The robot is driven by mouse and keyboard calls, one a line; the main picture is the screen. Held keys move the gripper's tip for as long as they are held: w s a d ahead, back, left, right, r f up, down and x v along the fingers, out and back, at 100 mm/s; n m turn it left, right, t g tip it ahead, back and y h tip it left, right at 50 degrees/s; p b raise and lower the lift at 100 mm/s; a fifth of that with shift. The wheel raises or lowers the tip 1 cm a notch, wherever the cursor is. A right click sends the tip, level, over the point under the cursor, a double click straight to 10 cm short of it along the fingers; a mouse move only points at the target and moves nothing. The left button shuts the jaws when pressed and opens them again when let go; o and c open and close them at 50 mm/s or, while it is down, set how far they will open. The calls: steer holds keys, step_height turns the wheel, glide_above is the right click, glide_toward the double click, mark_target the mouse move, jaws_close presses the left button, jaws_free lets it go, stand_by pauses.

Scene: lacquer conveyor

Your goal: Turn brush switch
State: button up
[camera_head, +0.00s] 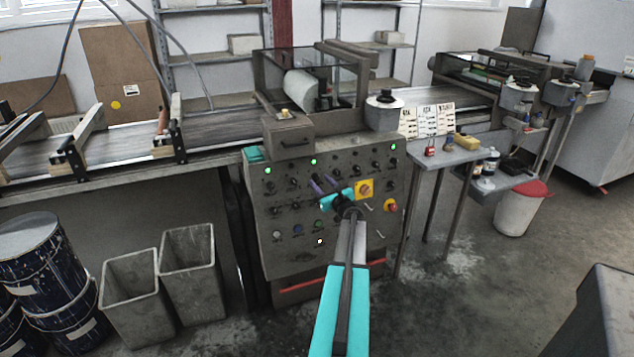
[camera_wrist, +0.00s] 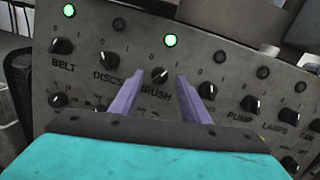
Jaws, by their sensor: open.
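The brush switch (camera_wrist: 160,76) is a small dark rotary knob above the label "BRUSH" in the wrist view. Its white mark points up and to the right, and a green lamp (camera_wrist: 170,40) is lit above it. My gripper (camera_wrist: 161,82) is open, with one purple finger on either side of the knob in the picture. Whether the fingers touch it or stop short of the panel, I cannot tell. In the head view my gripper (camera_head: 323,183) is at the upper middle of the grey control panel (camera_head: 280,255); there I cannot clearly make out the knob.
Similar knobs stand close by: discs (camera_wrist: 106,88) and belt (camera_wrist: 61,46) to the left, pump (camera_wrist: 250,103) and lamps to the right. A small side table (camera_head: 450,157) stands right of the panel.

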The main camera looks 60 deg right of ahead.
mark_target(316, 177)
steer(key=shift+x, duration=1.05)
